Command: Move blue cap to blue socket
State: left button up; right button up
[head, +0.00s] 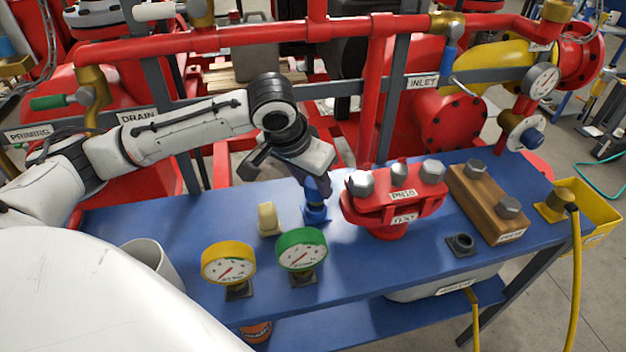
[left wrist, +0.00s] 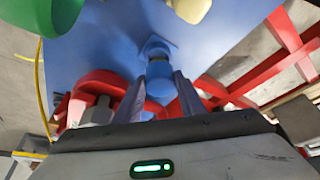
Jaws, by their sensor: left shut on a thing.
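My left gripper (head: 317,194) points down over the blue table, left of the red flanged fitting. It is shut on the blue cap (head: 318,186), which shows between the dark fingers; the cap is also in the left wrist view (left wrist: 160,82), between the fingertips. The blue socket (head: 314,213) stands on the table directly under the cap; in the left wrist view it shows just beyond the cap (left wrist: 156,47). Cap and socket look in line and very close. I cannot tell whether they touch. My right gripper is in neither view.
A cream block (head: 268,219) stands close left of the socket. Yellow (head: 228,263) and green (head: 301,249) gauges stand in front. The red flanged fitting (head: 394,200) is close on the right. A dark empty socket (head: 461,244) and a wooden block (head: 487,204) lie farther right.

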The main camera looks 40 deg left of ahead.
pick_arm(q)
jog(key=shift+f, duration=1.7)
jog(key=o, duration=1.2)
jog(key=shift+o, duration=0.2)
jog(key=shift+r, duration=0.1)
jog(key=v, duration=1)
jog(key=shift+s, duration=0.1)
